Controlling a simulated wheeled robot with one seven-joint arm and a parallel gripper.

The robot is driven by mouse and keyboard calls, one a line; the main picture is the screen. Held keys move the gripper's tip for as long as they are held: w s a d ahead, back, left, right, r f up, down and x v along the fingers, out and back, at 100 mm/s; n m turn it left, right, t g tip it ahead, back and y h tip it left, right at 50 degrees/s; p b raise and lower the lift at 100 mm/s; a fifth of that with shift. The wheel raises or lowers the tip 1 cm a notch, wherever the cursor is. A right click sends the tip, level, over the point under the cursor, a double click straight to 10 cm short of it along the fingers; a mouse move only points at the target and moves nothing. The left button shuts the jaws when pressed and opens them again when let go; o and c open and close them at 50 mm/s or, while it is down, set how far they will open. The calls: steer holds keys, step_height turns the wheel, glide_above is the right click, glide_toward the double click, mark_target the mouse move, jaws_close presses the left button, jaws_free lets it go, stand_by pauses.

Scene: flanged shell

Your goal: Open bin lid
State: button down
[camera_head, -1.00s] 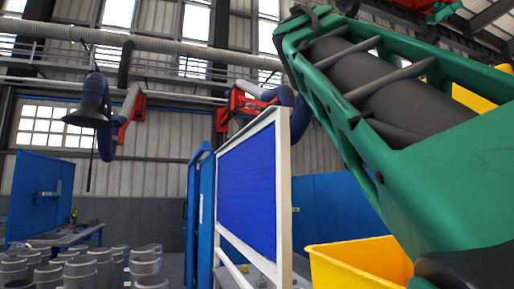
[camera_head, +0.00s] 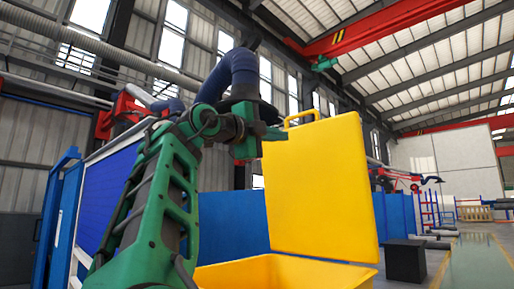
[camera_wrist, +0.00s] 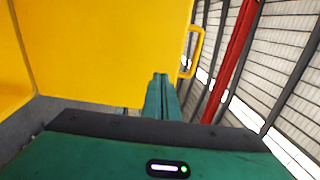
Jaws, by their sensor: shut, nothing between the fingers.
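The yellow bin (camera_head: 285,272) shows at the bottom of the head view, with its top open. Its yellow lid (camera_head: 320,190) stands raised, nearly upright, above the bin. A yellow loop handle (camera_head: 301,117) is on the lid's top edge. My gripper (camera_head: 281,133) is at the lid's upper left edge, just below and left of the handle. In the wrist view, the fingers (camera_wrist: 161,78) are together and empty, beside the lid (camera_wrist: 100,45), with the handle (camera_wrist: 194,50) to their right. I cannot tell whether the fingers touch the lid.
Blue panels (camera_head: 232,225) stand behind the bin, and a blue board in a white frame (camera_head: 105,195) is at left. A dark box (camera_head: 405,260) stands on the floor at right. Open floor (camera_head: 478,262) lies beyond it.

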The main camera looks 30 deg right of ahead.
mark_target(308, 139)
steer(key=x, duration=1.2)
steer(key=shift+d, duration=0.25)
steer(key=shift+r, duration=0.1)
